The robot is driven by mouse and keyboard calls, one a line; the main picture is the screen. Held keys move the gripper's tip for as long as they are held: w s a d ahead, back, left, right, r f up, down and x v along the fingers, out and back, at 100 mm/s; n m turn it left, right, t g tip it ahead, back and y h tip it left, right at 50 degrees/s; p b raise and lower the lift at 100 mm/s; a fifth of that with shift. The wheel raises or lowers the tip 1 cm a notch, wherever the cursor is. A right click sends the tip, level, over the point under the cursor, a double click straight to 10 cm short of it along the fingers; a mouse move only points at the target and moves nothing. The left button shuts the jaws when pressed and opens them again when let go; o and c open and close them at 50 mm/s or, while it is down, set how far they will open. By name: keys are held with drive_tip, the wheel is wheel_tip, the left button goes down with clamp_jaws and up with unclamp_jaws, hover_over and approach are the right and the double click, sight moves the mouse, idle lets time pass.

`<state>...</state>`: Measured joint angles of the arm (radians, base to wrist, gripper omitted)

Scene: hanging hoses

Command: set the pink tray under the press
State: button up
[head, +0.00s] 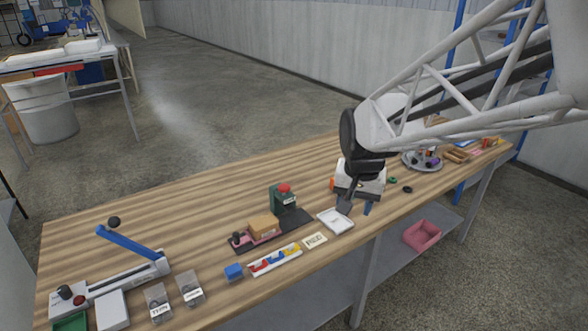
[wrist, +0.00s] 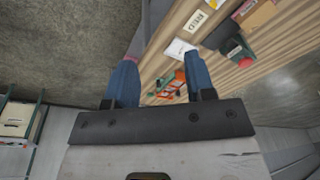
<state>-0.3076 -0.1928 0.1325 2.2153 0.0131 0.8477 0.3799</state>
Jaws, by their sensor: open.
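The press (head: 284,199) is a green block with a red cap on a dark base; it also shows in the wrist view (wrist: 235,47). A low pink tray (head: 246,238) sits on that base to the left of the press, with an orange-brown block (head: 263,226) on it and a black knob at its left end. The pink tray is partly hidden by the block. My gripper (head: 356,206) is to the right of the press, near the white tray (head: 336,221). In the wrist view its two blue fingers (wrist: 162,78) are apart with nothing gripped between them.
A deeper pink bin (head: 422,236) stands on the lower shelf. A tray of coloured pieces (head: 275,260), a blue cube (head: 234,272) and a card (head: 315,240) lie in front of the press. A lever device (head: 118,280) is at left. The table behind the press is clear.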

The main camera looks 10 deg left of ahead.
drive_tip(key=w+a+f, duration=0.4)
drive_tip(key=a, duration=0.4)
drive_tip(key=w+a+f, duration=0.4)
drive_tip(key=a, duration=0.5)
drive_tip(key=g, duration=0.1)
hover_over(236, 233)
drive_tip(key=shift+m, duration=0.4)
wheel_tip(236, 233, down, 12)
drive_tip(key=shift+s+r, duration=0.1)
drive_tip(key=shift+f, duration=3.9)
drive_tip(key=shift+c, duration=0.2)
clamp_jaws()
